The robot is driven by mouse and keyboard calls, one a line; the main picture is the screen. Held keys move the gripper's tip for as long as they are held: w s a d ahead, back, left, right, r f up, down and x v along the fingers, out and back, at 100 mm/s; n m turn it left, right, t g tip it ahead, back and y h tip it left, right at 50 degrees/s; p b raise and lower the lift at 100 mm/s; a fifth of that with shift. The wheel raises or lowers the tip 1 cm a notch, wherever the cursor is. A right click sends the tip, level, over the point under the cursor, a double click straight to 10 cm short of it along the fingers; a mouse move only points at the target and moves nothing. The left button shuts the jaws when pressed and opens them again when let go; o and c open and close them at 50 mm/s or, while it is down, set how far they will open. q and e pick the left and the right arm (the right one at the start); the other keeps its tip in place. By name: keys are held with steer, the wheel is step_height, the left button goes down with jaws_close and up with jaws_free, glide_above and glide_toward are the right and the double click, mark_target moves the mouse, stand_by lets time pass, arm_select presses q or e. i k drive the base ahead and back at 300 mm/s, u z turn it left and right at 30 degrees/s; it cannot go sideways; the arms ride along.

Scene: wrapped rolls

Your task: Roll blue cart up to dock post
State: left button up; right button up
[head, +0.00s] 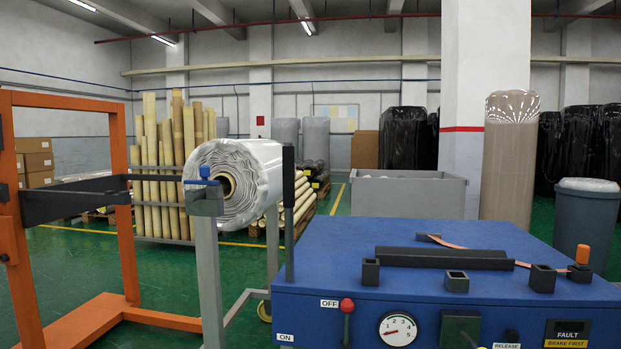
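A blue box-shaped unit (330,245) fills the lower right of the head view, close to me. Its front has a red-knobbed lever between OFF and ON, a gauge (398,329) and a FAULT / BRAKE FIRST panel (567,333). Its underside is out of frame, so I cannot tell if it has wheels. A black upright bar (288,212) stands at its left edge. An orange frame (123,205) with a dark grey arm (75,198) stands at the left. I cannot tell which upright is the dock post. Neither of my grippers is in view.
A grey wheeled stand (208,270) holds a wrapped white roll (255,180) between the orange frame and the blue unit. Green floor (165,275) shows between frame and stand.

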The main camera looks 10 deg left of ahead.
mark_target(383, 265)
steer(key=z, duration=0.1)
steer(key=i, duration=1)
steer(key=u, duration=0.05)
